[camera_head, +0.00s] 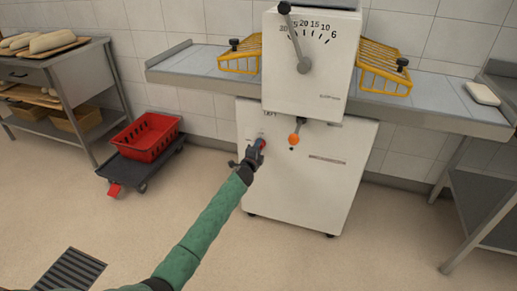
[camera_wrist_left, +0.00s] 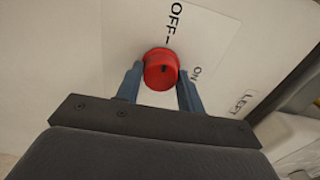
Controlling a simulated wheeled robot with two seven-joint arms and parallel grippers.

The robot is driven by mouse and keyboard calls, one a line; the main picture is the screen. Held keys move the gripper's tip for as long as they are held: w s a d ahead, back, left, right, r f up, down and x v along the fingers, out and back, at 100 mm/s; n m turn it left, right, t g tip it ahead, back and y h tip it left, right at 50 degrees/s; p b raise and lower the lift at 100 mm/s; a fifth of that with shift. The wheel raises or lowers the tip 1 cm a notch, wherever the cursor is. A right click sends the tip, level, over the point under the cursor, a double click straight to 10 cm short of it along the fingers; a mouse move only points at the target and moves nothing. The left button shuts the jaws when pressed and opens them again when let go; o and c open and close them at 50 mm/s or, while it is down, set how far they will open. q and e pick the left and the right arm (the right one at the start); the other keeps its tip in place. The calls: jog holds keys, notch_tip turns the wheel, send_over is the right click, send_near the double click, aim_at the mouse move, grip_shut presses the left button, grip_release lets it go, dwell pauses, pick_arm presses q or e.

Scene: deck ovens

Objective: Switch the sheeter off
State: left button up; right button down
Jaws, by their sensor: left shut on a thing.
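The sheeter (camera_head: 307,70) is a white machine with a dial scale and a grey lever on its upper housing. Its white lower cabinet (camera_head: 320,190) has a red rotary knob (camera_wrist_left: 161,69) on the front, on a white label (camera_wrist_left: 195,40) reading OFF and ON. The knob's small dark mark shows near its lower middle. My left gripper (camera_wrist_left: 158,85) is shut on the red knob, one finger on each side. In the head view my left gripper (camera_head: 258,147) reaches the cabinet front and mostly hides the knob. My right gripper is not in view.
An orange-ended lever (camera_head: 295,138) sticks out just right of my left gripper. Yellow guards (camera_head: 385,66) flank the upper housing above the grey belt table (camera_head: 205,63). A red crate (camera_head: 146,137) on a dolly stands left. The floor in front is clear.

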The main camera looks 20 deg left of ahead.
pick_arm(q)
jog(key=shift+a, duration=0.1)
jog(key=o, duration=1)
jog(key=shift+s+a, duration=0.1)
jog(key=shift+s, duration=3.75)
